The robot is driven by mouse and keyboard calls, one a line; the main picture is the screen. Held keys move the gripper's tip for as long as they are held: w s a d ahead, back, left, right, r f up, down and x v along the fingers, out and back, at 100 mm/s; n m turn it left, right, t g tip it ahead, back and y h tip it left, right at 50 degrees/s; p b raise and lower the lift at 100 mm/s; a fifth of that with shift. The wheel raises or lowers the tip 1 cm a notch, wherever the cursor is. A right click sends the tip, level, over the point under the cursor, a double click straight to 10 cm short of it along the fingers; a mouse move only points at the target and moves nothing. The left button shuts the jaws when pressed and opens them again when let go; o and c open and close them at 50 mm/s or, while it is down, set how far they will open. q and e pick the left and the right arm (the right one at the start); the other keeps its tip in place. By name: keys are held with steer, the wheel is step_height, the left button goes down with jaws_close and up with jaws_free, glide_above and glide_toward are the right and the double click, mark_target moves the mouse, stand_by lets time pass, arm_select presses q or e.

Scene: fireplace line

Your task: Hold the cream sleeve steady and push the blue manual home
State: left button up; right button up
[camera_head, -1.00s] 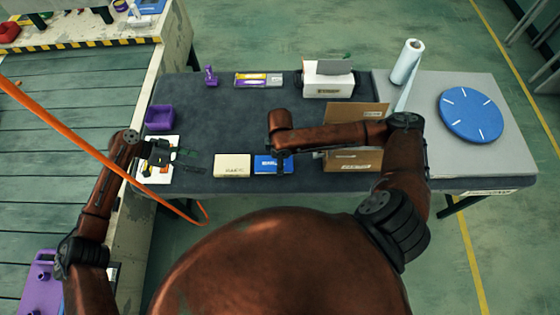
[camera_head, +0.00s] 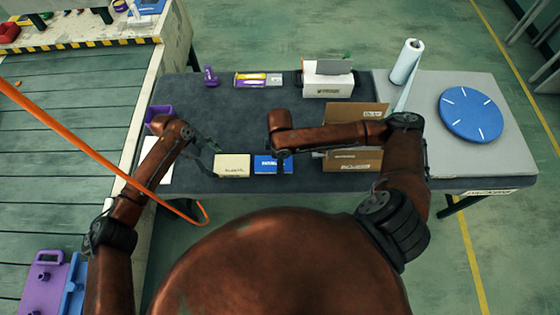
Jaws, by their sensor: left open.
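The cream sleeve (camera_head: 232,165) lies flat near the front edge of the dark mat. The blue manual (camera_head: 266,164) lies just to its right, end to end with it; I cannot tell whether the manual's end is inside the sleeve. My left gripper (camera_head: 208,160) is open at the sleeve's left end, its fingers dark against the mat; I cannot tell whether they touch it. My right gripper (camera_head: 281,163) points down at the right part of the blue manual, mostly hidden under its own arm, so its jaws do not show clearly.
A cardboard box (camera_head: 352,160) stands close on the right, partly behind my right arm. A purple bin (camera_head: 158,112) and white sheet are at left, partly behind my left arm. An orange hose (camera_head: 90,153) crosses there. The mat behind the sleeve is clear.

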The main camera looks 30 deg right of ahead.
arm_select(q)
steer(key=shift+x, duration=1.15)
steer(key=shift+c, duration=0.5)
steer(key=c, duration=1)
arm_select(e)
steer(key=shift+w+a+f, duration=0.1)
steer(key=shift+a+f, duration=0.05)
steer(key=shift+f, duration=0.2)
